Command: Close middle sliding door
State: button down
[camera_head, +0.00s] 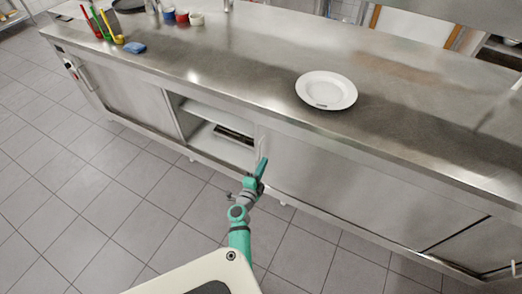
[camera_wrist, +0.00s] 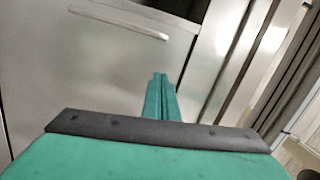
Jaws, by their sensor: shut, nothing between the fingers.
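The middle sliding door (camera_head: 350,190) is a flat steel panel under the counter, to the right of an open gap (camera_head: 215,130) in the cabinet front. A pale vertical handle (camera_head: 262,140) is at the door's left edge; a handle also shows in the wrist view (camera_wrist: 120,20), on a steel panel. My gripper (camera_head: 263,163) is in front of that left edge, just below the handle. Its fingers are together and empty in the wrist view (camera_wrist: 161,78), apart from the handle there. I cannot tell whether the fingertips touch the door.
The gap shows a shelf and a dark flat item (camera_head: 234,135). Another door (camera_head: 485,245) is at the right. The tiled floor (camera_head: 70,190) at left is clear.

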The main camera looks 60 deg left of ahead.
jog(key=w+a, duration=0.3)
jog(key=a, duration=0.5)
jog(key=shift+f, duration=0.4)
